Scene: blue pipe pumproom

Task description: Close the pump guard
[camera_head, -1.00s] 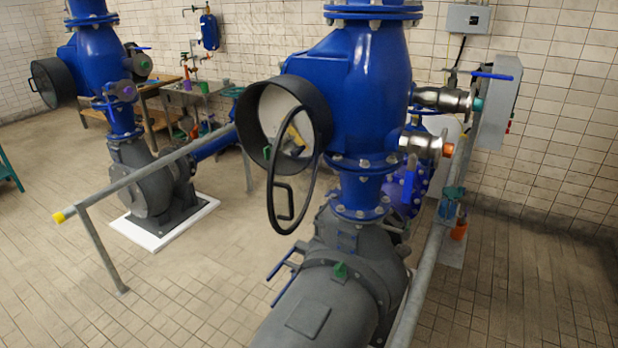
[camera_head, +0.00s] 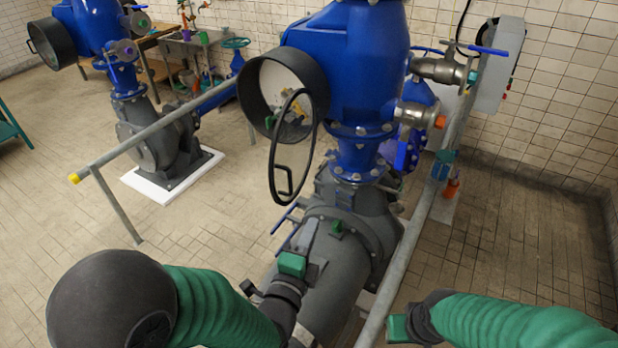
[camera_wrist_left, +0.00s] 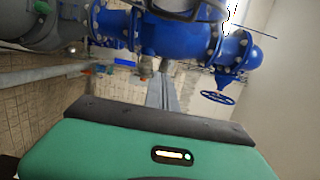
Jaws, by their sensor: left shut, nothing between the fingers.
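The pump guard (camera_head: 309,120) is a thin dark ring with a black handle at its lower end. It stands swung open beside the round black housing (camera_head: 248,105) on the front of the blue pump body (camera_head: 345,55). My left gripper (camera_head: 309,230) is shut and empty. It shows over the grey pipe, below the guard and apart from it in the picture. My right gripper (camera_head: 398,327) shows only in part at the lower right, and its fingers are not clear. The left wrist view shows a dark curved rim (camera_wrist_left: 185,10) at the top edge.
A grey rail (camera_head: 420,235) runs along the pump's right side, and another rail (camera_head: 160,152) stands on the left. A grey control box (camera_head: 500,65) with a blue lever is at the right. A second blue pump (camera_head: 95,40) stands back left. Tiled floor lies open at both sides.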

